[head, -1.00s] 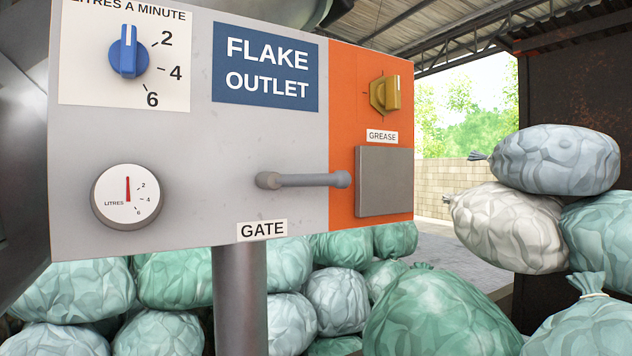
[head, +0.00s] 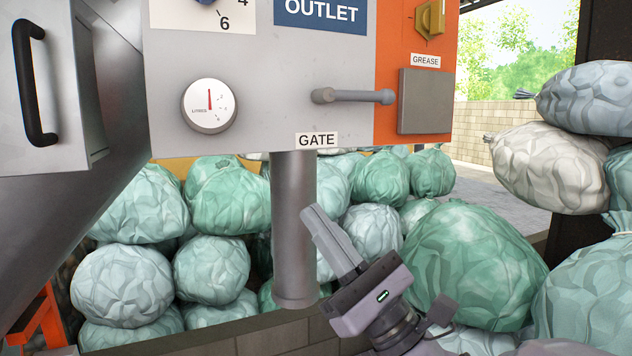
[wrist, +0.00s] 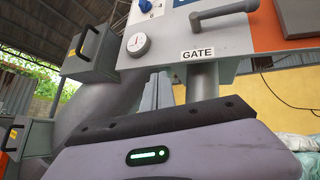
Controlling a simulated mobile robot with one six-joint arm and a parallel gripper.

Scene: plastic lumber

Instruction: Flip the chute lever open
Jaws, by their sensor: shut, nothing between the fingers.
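The chute lever (head: 352,96) is a grey bar above the GATE label (head: 317,140), lying sideways with its pivot at the left and its knob end reaching right onto the orange strip. In the wrist view, the GATE label (wrist: 198,54) shows on the panel's lower edge; the lever is only partly in view above it. The grey chute pipe (head: 294,230) hangs below the panel. My gripper (head: 318,220) is below the panel, beside the pipe and well under the lever. Its fingers (wrist: 158,88) are together, pointing up, and hold nothing.
A round litres gauge (head: 209,105) and a blue dial (head: 205,2) are on the panel. A grey box with a black handle (head: 35,85) juts out at the left. Sacks (head: 470,265) are piled below and to the right. A low block wall (head: 270,338) runs below the pipe.

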